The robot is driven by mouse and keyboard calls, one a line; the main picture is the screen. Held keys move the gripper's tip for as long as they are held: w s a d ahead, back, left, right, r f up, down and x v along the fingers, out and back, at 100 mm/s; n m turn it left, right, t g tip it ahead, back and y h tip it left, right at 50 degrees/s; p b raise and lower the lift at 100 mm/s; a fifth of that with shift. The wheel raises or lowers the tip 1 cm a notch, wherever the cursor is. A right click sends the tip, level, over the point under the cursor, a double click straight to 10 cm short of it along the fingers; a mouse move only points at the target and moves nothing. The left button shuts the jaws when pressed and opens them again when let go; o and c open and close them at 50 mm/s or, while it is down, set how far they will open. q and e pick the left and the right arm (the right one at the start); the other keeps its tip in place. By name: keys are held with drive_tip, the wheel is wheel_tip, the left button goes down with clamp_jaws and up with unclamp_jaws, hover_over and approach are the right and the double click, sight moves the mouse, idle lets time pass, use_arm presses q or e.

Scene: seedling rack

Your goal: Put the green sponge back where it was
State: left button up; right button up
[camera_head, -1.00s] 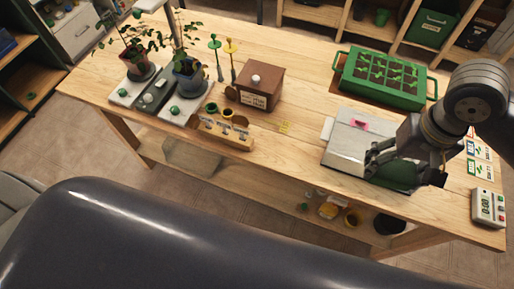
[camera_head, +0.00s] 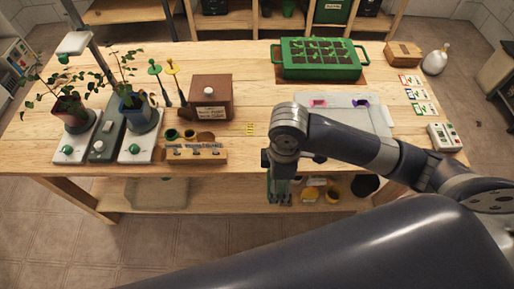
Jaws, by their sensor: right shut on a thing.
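My right gripper (camera_head: 279,198) hangs fingers down in front of the table's front edge, left of the pale tray. It is shut on a green thing (camera_head: 271,184), which I take for the green sponge. Only a narrow part of it shows between and beside the fingers; its full shape is hidden. My left gripper is not in view.
The pale tray (camera_head: 378,124) bears a pink and a purple piece; my right arm crosses its front. A green seedling tray (camera_head: 321,73) stands behind it. A brown box (camera_head: 211,97), a wooden rack (camera_head: 197,155) and potted plants stand left. A small meter (camera_head: 444,137) stands right.

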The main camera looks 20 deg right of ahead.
drive_tip(key=shift+w+f, duration=0.15)
drive_tip(key=shift+f, duration=0.05)
drive_tip(key=p, duration=0.2)
hover_over(260, 143)
drive_tip(key=s, duration=0.2)
drive_tip(key=shift+w+a+f, duration=0.1)
drive_tip(key=shift+a+f, duration=0.3)
drive_tip(key=shift+f, duration=0.3)
wheel_tip(260, 143, down, 3)
drive_tip(key=shift+r+p, duration=0.2)
drive_tip(key=shift+p, duration=0.3)
drive_tip(key=shift+f, duration=0.5)
drive_tip(key=shift+f, duration=0.1)
drive_tip(key=o, duration=0.5)
drive_tip(key=shift+f, duration=0.1)
drive_tip(key=o, duration=0.4)
drive_tip(key=shift+o, duration=0.2)
